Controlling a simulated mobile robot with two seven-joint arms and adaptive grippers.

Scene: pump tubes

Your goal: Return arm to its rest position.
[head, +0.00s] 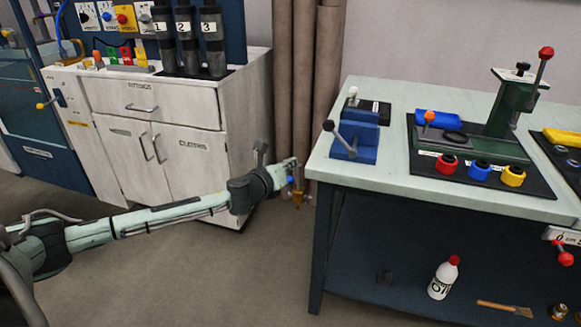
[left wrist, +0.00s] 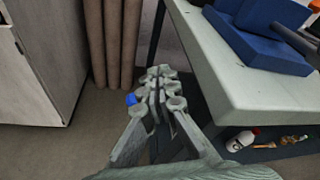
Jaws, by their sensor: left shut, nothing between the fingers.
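My left arm reaches in from the left in the head view, over the floor between the cabinet and the workbench. My left gripper (head: 294,180) is at the arm's end, just left of the workbench's left edge. It also shows in the left wrist view (left wrist: 158,80), where its fingers are together with nothing between them. It is apart from the bench top. My right gripper is not in view.
The workbench (head: 400,99) carries a blue vise (head: 355,138), a green press (head: 497,110) and coloured cups. Its lower shelf holds a white bottle (head: 443,279). A white cabinet (head: 185,114) stands at left, with brown pipes (head: 295,80) behind. Open floor lies below the arm.

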